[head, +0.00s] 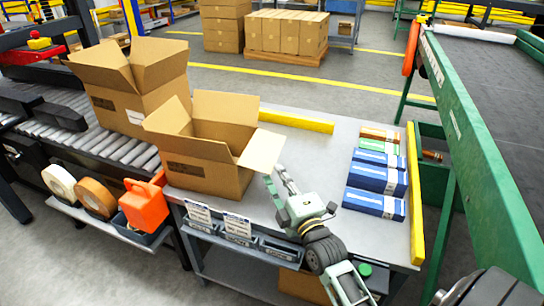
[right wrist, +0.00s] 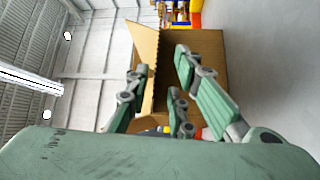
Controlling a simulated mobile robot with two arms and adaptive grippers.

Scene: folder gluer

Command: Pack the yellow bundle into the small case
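The small case (head: 208,178) is an open brown carton on the grey table, flaps spread. Its floor is hidden behind its walls. No yellow bundle shows in either view; whether one lies inside the case I cannot tell. My right gripper (head: 277,179) is just right of the case, near its pale right flap (head: 262,151). Its fingers are spread with nothing between them. In the right wrist view the open fingers (right wrist: 160,88) point toward a brown carton (right wrist: 204,52), apparently the case. My left gripper is out of view.
Several bundles, blue (head: 375,203), green (head: 378,146) and orange-brown (head: 380,134), lie in a column at the table's right. Yellow rails (head: 415,190) edge the table (head: 315,160). A larger open carton (head: 140,95) stands on the rollers at left. A green-framed conveyor (head: 475,150) rises at right.

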